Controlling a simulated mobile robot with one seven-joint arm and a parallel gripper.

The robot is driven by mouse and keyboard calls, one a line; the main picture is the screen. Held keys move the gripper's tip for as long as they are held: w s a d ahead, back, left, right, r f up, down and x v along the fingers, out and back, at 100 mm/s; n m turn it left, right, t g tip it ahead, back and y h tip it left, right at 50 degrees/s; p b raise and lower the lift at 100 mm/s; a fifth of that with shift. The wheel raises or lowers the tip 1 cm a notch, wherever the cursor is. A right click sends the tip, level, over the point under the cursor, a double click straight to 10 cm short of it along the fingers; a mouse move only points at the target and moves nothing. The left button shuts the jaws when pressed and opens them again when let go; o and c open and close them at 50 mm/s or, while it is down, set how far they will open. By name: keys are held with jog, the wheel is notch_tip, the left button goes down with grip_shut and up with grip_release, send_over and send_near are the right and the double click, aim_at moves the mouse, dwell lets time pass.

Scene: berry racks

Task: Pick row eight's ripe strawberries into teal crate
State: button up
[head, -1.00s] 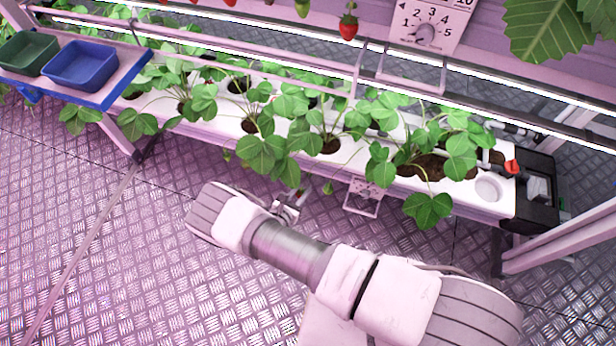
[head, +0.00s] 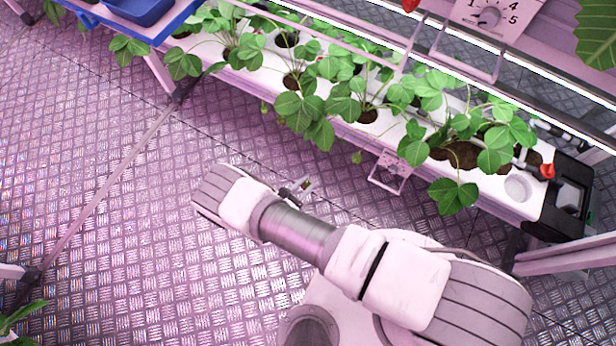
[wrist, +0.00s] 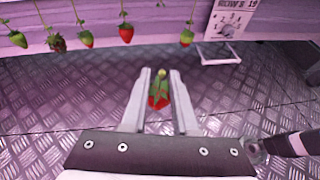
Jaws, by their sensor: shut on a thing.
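My gripper (wrist: 159,88) is shut on a red strawberry (wrist: 159,100) with green leaves at its top, held between the two fingers in the wrist view. In the head view my gripper (head: 303,188) hangs over the floor, in front of the white planter; the held berry is too small to make out there. In the wrist view a red strawberry (wrist: 126,34), a part-red one (wrist: 86,39), a dark one (wrist: 57,42) and green-topped ones (wrist: 187,37) hang along the planter's edge. No teal crate is clearly visible.
The white planter (head: 335,128) with leafy plants runs across the head view. A blue bin (head: 140,8) stands on a blue-edged shelf at upper left. A sign (wrist: 232,18) with a wire holder hangs by the planter. The patterned floor (head: 110,150) is open at left.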

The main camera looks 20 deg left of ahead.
jog(key=shift+s+a+b, duration=0.2)
jog(key=shift+s+b, duration=0.3)
jog(key=shift+s, duration=1.95)
